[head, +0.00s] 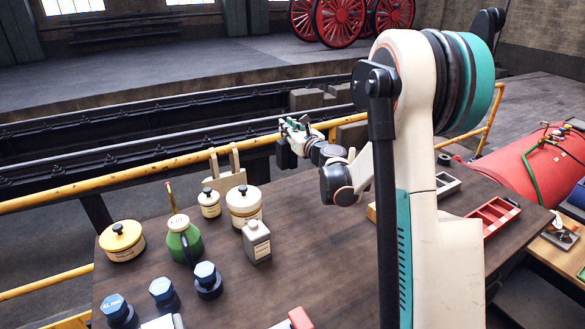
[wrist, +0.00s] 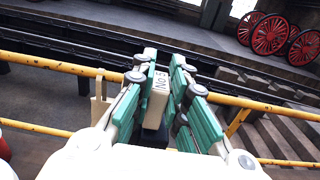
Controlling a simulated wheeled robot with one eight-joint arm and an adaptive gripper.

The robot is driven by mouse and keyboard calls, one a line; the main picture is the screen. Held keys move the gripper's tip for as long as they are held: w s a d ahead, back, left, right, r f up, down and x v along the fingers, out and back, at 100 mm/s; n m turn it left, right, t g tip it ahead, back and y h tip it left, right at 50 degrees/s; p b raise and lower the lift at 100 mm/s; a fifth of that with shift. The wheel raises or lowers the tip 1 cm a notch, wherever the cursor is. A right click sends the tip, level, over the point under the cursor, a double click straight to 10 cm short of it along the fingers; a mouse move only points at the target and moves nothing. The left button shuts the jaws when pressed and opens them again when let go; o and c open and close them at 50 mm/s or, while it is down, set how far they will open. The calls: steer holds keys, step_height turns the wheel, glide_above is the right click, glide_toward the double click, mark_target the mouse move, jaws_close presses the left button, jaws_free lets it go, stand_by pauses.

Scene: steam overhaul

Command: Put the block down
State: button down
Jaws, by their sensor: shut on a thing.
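The block, a pale piece marked "No 5" (wrist: 161,92), stands between the teal pads of my gripper (wrist: 168,78) in the wrist view. My gripper is shut on it. In the head view my gripper (head: 293,128) is raised near the yellow rail, beyond the back edge of the dark wooden table (head: 320,270). The block is hard to make out there. Dark shapes below the fingers cannot be told apart from the background with certainty.
A red tray (head: 493,216) lies right. The table's middle is clear.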

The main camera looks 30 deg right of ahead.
mark_target(288, 158)
step_height(288, 158, down, 12)
steer(key=b, duration=0.3)
steer(key=shift+r, duration=0.35)
steer(key=c, duration=2)
jaws_free()
steer(key=shift+f+b, duration=0.2)
steer(key=shift+b, duration=0.1)
steer(key=o, duration=0.4)
steer(key=shift+r, duration=0.1)
steer(key=shift+r, duration=0.15)
steer(key=s+p, duration=0.2)
steer(key=s, duration=1)
steer(key=shift+d, duration=0.2)
